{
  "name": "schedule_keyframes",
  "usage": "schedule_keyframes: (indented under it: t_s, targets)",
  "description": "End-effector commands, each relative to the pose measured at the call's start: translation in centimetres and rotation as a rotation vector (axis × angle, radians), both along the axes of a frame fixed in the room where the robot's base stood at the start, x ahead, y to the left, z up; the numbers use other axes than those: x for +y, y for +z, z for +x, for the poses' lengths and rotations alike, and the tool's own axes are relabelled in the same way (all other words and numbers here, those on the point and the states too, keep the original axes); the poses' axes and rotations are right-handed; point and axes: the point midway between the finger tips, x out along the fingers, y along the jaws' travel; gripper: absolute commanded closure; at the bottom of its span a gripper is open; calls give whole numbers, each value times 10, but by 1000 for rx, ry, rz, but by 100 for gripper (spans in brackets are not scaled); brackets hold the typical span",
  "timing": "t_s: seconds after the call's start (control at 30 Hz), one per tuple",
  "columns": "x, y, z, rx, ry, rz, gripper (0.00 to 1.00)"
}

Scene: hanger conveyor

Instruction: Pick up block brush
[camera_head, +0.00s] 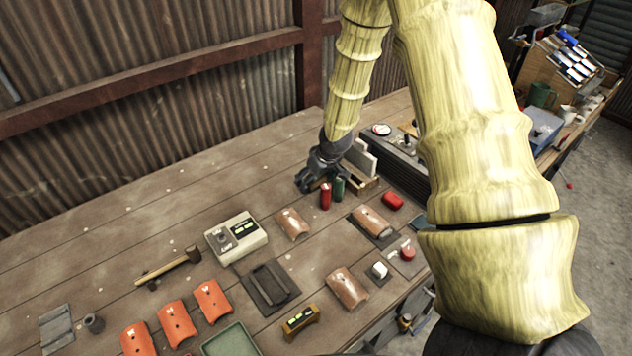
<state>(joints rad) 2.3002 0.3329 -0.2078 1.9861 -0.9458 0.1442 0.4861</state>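No object shows plainly as a block brush; at this size I cannot tell which one it is. A brown curved block (370,219) with a dark underside lies on a dark pad at the right of the table. Similar brown curved pieces lie nearby, one left of it (292,223) and one in front (346,287). My gripper (308,181) is dark and low over the back of the table, left of a red cylinder (325,196) and a green cylinder (339,189). Its fingers are small and dark, so their opening is unclear. I see nothing held in it.
A white control box (237,238), a hammer (170,266), a dark tray (270,286) and several orange curved pieces (176,323) lie on the wooden table (110,232). A wooden holder with pale panels (362,160) stands behind the cylinders. The table's back left is mostly clear.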

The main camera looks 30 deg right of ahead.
Motion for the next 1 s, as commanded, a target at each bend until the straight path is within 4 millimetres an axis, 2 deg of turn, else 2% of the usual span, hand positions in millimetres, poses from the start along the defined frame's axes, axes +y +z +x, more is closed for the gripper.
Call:
schedule_keyframes:
  t_s: [0.03, 0.2, 0.27, 0.67, 0.87, 1.0]
  targets:
    - [0, 0, 0, 0, 0, 0, 23]
    - [0, 0, 0, 0, -1, 0, 54]
    - [0, 0, 0, 0, -1, 0, 62]
    - [0, 4, 0, -1, -1, 2, 62]
    - [0, 20, 0, -2, -1, 2, 62]
    - [0, 39, 1, -4, -2, 2, 62]
